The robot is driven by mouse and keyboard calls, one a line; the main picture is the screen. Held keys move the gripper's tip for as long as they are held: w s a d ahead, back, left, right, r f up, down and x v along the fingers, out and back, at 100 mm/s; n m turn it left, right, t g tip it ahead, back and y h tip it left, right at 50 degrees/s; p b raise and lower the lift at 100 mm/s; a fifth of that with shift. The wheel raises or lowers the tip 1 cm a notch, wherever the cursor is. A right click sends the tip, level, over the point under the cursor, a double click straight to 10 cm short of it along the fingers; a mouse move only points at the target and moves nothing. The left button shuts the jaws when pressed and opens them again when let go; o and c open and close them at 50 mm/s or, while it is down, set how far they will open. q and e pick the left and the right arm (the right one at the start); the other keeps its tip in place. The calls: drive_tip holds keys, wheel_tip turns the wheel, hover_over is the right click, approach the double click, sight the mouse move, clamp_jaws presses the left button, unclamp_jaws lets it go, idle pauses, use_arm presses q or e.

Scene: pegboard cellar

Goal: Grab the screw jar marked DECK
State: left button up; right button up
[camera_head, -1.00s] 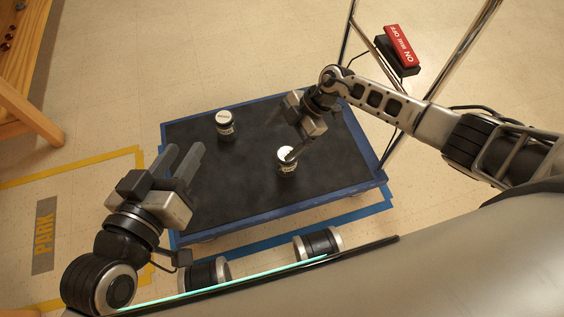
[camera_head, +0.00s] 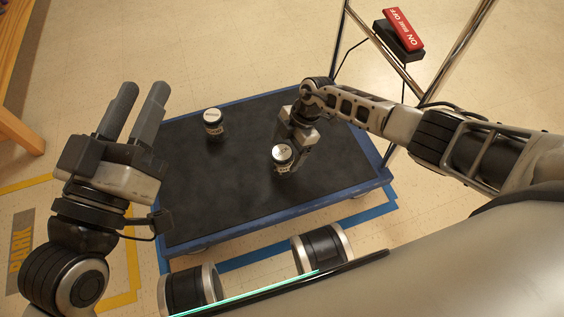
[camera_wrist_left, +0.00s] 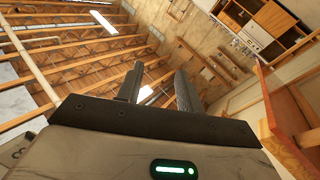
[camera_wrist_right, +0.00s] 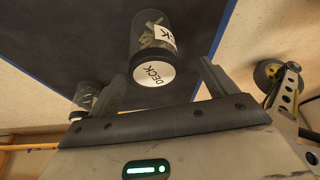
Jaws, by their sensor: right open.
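The jar marked DECK (camera_wrist_right: 153,48) is a clear screw jar with a pale lid; the word shows on its lid in the right wrist view. In the head view this jar (camera_head: 283,157) stands on the dark cart deck. My right gripper (camera_wrist_right: 161,70) is open, with its fingers on either side of the jar's lid end in its wrist view. In the head view my right gripper (camera_head: 293,148) is right at the jar; contact cannot be told. My left gripper (camera_head: 143,92) is open and empty, away to the left, its fingers pointing up the picture.
A second jar (camera_head: 213,122) with a white lid stands on the cart, left of the DECK jar; it also shows in the right wrist view (camera_wrist_right: 86,95). The cart (camera_head: 185,215) has a blue rim and metal handle posts. A red ON/OFF sign (camera_head: 404,29) is at upper right.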

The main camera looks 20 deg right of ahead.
drive_tip(key=b+x, duration=0.2)
drive_tip(key=x, duration=0.1)
drive_tip(key=b+x, duration=0.1)
drive_tip(key=shift+w+f+b, duration=0.4)
drive_tip(key=shift+f, duration=0.05)
drive_tip(key=c, duration=1.1)
use_arm(q)
wheel_tip(320, 180, up, 7)
drive_tip(key=s+m+t+h, duration=0.1)
drive_tip(key=m+h, duration=0.5)
drive_tip(key=m, duration=0.2)
drive_tip(key=shift+s+m+h, duration=0.25)
drive_tip(key=shift+m+h, duration=0.05)
use_arm(e)
drive_tip(key=shift+c, duration=0.9)
drive_tip(key=shift+r, duration=0.1)
